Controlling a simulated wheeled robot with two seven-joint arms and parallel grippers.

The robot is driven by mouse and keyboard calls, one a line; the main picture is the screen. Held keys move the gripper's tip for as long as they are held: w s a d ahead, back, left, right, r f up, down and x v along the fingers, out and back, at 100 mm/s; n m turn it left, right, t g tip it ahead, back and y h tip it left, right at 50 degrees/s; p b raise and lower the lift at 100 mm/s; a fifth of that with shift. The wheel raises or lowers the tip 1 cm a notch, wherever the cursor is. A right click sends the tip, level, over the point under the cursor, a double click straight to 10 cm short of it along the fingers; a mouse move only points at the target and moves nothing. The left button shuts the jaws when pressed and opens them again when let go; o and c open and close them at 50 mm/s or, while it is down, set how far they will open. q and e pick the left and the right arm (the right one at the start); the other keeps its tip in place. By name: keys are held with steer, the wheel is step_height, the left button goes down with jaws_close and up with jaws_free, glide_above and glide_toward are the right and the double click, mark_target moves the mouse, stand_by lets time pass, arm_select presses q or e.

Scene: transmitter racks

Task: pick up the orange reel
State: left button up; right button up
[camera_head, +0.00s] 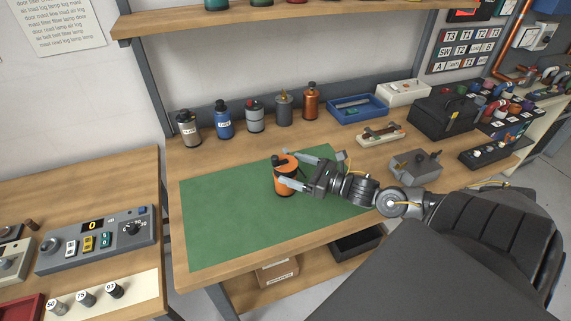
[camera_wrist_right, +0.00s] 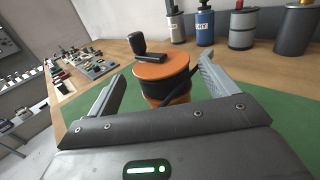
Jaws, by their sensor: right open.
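The orange reel (camera_head: 285,181) stands upright on the green mat (camera_head: 222,212) on the workbench. It has orange ends, a dark wound middle and a black crank handle on top. My right gripper (camera_head: 315,171) reaches in from the right, open, with one finger on each side of the reel. In the right wrist view the reel (camera_wrist_right: 162,74) sits between the two spread fingers (camera_wrist_right: 160,85), with gaps visible beside it. The lower part of the reel is partly hidden by the gripper body there. My left gripper is not in view.
Several bottles and canisters (camera_head: 255,116) line the back of the bench. A blue tray (camera_head: 357,109), a black case (camera_head: 441,115) and a grey box (camera_head: 415,164) stand to the right. The left part of the mat is clear.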

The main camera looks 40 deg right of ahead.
mark_target(280, 161)
steer(key=shift+w+a+r, duration=0.1)
steer(key=shift+w+r, duration=0.15)
steer(key=shift+w, duration=0.1)
steer(key=p+x, duration=0.2)
steer(key=x, duration=0.1)
steer(key=shift+w+r, duration=0.1)
steer(key=shift+w, duration=0.05)
steer(key=shift+w+a+p, duration=0.25)
steer(key=shift+w+p, duration=0.05)
steer(key=shift+w, duration=0.25)
steer(key=c, duration=1.5)
